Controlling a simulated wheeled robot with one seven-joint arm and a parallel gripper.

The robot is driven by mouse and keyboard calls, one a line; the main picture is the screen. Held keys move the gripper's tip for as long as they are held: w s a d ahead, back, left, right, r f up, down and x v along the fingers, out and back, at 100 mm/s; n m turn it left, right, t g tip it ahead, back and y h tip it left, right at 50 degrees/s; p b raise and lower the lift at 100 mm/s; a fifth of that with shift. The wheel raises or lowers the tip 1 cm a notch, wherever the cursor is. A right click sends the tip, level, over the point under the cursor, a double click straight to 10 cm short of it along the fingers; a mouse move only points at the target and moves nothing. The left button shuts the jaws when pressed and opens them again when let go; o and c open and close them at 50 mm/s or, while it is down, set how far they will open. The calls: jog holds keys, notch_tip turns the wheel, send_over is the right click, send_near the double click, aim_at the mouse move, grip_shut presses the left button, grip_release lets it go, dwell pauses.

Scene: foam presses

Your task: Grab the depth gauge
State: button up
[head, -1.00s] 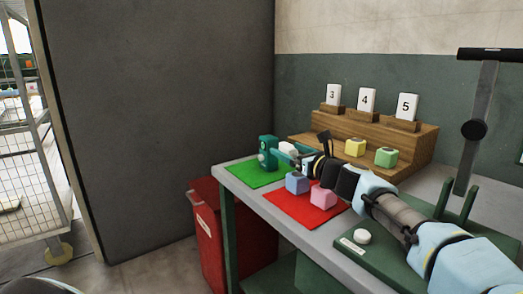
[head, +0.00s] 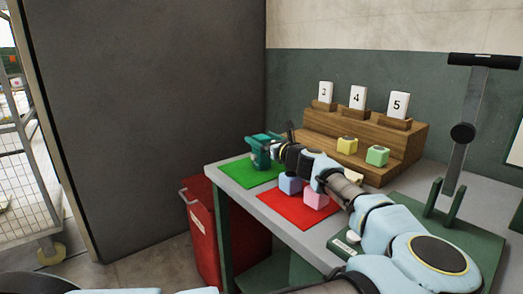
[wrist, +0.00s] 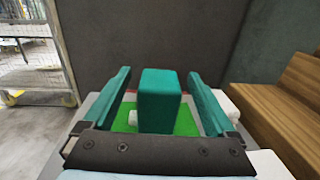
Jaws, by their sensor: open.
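The teal block-shaped thing, which I take to be the depth gauge (head: 259,155), stands upright on the green mat (head: 236,174) at the table's far left corner. In the wrist view the depth gauge (wrist: 160,98) stands between the two teal fingers of my gripper (wrist: 158,74), with a gap showing on each side. My gripper (head: 271,146) is open and holds nothing. In the head view the fingers overlap the gauge's right side, so part of it is hidden.
A red mat (head: 294,213) with a blue cube (head: 290,184) and a pink cube (head: 315,197) lies under my arm. A wooden stepped stand (head: 400,145) holds number cards, a yellow cube (head: 347,145) and a green cube (head: 377,155). A red bin (head: 203,232) stands beside the table.

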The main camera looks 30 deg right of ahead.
jog(key=shift+w, duration=0.25)
grip_shut()
dwell(0.6)
